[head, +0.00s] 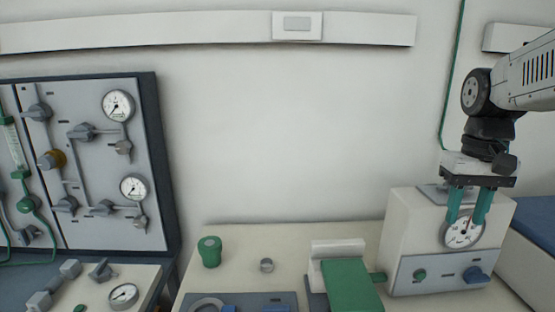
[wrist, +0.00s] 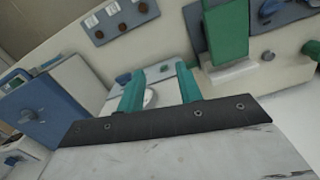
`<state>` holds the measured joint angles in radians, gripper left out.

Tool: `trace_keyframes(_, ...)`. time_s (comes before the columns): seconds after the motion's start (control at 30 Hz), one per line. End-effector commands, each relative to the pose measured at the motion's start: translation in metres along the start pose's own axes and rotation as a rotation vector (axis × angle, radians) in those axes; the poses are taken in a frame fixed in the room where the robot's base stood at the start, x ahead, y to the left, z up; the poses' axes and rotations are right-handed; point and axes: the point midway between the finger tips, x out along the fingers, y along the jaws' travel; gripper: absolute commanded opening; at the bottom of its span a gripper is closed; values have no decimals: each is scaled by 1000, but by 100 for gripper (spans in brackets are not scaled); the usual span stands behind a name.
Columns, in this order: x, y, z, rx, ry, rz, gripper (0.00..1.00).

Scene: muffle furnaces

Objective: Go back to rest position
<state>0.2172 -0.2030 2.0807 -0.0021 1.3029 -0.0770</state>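My gripper (head: 465,222) hangs at the right of the head view, with its two teal fingers pointing down. The fingers are apart and nothing shows between them but the device behind. In the wrist view the gripper (wrist: 160,68) also shows a clear gap between its fingers. A white box-shaped device (head: 405,235) with a round dial, a green button and a blue knob stands behind or below the fingertips. I cannot tell how far they are from it.
A green-lidded device (head: 350,285) stands left of the white box. A green container (head: 210,252) and a small metal piece (head: 266,265) are on the pale bench (head: 290,236). A gauge panel (head: 90,160) stands at the left. The wall area between is clear.

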Motion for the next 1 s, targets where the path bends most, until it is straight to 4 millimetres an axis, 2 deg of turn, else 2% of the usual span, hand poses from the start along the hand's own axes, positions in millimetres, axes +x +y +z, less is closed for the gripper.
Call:
trace_keyframes(0.03, 7, -10, 28, -7, 9, 2, 35)
trace_keyframes(0.2, 40, -33, 106, -29, 40, 4, 35)
trace_keyframes(0.3, 57, -42, 142, -56, 64, 4, 35)
trace_keyframes(0.4, 68, -47, 167, -89, 90, 3, 35)
trace_keyframes(0.53, 68, -51, 180, -120, 130, 1, 35)
trace_keyframes(1.0, 62, -54, 182, -138, 154, -1, 35)
